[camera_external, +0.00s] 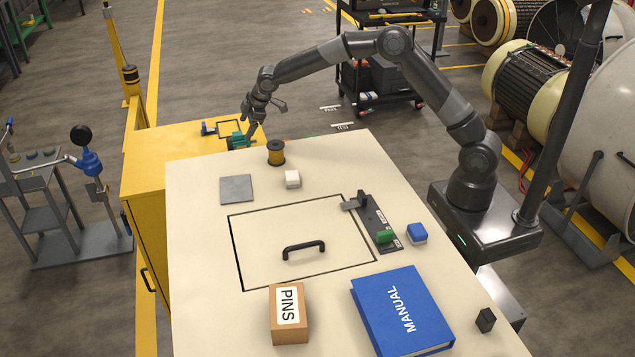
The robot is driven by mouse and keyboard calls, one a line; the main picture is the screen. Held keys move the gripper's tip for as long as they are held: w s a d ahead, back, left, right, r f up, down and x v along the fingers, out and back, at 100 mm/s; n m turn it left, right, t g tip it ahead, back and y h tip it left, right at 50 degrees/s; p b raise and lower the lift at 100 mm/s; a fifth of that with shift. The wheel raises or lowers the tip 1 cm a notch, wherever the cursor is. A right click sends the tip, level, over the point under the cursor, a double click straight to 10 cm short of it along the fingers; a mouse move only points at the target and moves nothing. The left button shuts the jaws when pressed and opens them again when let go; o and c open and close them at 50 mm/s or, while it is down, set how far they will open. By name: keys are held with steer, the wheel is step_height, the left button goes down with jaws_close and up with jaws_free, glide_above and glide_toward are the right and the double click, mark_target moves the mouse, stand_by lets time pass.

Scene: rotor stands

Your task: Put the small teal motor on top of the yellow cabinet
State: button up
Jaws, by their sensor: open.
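The small teal motor (239,141) is at the top of the yellow cabinet (160,148), near its right end and close to the cream table. It appears to rest on the cabinet top, beside a black outlined square. My gripper (266,117) is open, with its fingers spread just above and to the right of the motor. One finger hangs close to the motor; I cannot tell whether they touch.
A yellow post stands behind the cabinet.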

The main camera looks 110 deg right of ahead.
steer(key=s+a+r, duration=0.5)
steer(key=a+r, duration=0.1)
steer(key=a, duration=0.3)
steer(key=s+a+r, duration=0.5)
steer(key=a+r, duration=0.1)
steer(key=a, duration=0.3)
steer(key=s+a+r, duration=0.4)
steer(key=a+r, duration=0.2)
steer(key=a, duration=0.3)
steer(key=s+a+f+y, duration=0.1)
steer(key=s+a, duration=0.4)
steer(key=s, duration=0.4)
steer(key=s+a+f+y, duration=0.1)
steer(key=s+a, duration=0.4)
steer(key=s, duration=0.3)
steer(key=s+a+t+y, duration=0.1)
steer(key=s+a, duration=0.4)
steer(key=s, duration=0.4)
steer(key=shift+s+f+m, duration=0.3)
steer(key=shift+f, duration=0.1)
